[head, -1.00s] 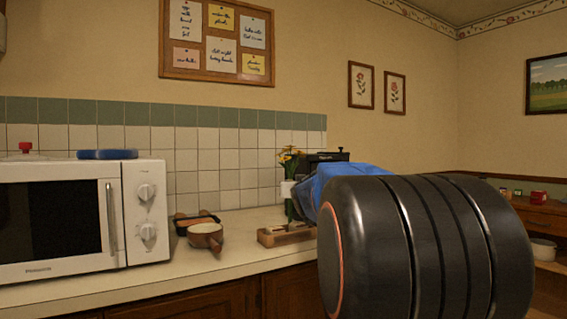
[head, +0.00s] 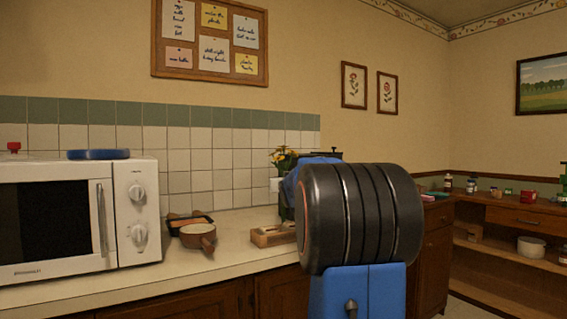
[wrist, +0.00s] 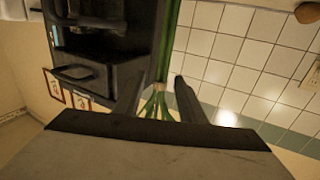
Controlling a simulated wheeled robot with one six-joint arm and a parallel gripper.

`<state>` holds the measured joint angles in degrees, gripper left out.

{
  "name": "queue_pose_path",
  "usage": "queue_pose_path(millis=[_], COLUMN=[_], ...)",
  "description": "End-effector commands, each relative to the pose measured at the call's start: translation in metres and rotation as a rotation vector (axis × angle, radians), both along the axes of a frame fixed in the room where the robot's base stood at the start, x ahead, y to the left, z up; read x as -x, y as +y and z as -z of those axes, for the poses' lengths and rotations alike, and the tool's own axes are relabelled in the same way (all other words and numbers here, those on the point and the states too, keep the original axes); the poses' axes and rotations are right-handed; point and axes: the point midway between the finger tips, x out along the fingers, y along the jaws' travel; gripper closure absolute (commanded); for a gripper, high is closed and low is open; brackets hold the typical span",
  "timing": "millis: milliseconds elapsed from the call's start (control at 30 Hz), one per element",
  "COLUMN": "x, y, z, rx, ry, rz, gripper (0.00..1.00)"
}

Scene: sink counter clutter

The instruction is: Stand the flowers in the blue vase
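The flowers (head: 284,158) show yellow blooms with leaves in the head view, near the back of the counter just left of my arm. In the wrist view, which looks turned over, their green stems (wrist: 168,45) run down between the fingers of my gripper (wrist: 160,86) and splay out near the palm. The fingers stand apart, with a visible gap beside the stems, so my gripper looks open around or in front of them. Its fingers are hidden behind my wrist in the head view. I cannot make out a blue vase in either view.
A white microwave (head: 70,220) with a blue disc (head: 98,154) on top fills the left counter. A brown pan (head: 198,236) and a wooden tray (head: 272,237) lie on the counter. A black appliance (wrist: 100,65) stands close by the stems. Shelves (head: 500,245) are at right.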

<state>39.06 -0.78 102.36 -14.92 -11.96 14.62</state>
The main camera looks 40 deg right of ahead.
Motion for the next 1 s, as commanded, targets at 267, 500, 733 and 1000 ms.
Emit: queue_pose_path(millis=[267,500,733,1000], x=[-0.003,-0.003,-0.003,-0.007], y=[-0.003,-0.002,-0.002,0.011], z=[0.0,0.0,-0.001,-0.035], rx=[0.0,0.0,0.001,0.003], ry=[0.0,0.0,-0.001,-0.003], rz=[0.0,0.0,0.0,-0.004], gripper=[0.63,1.0,1.0,1.0])
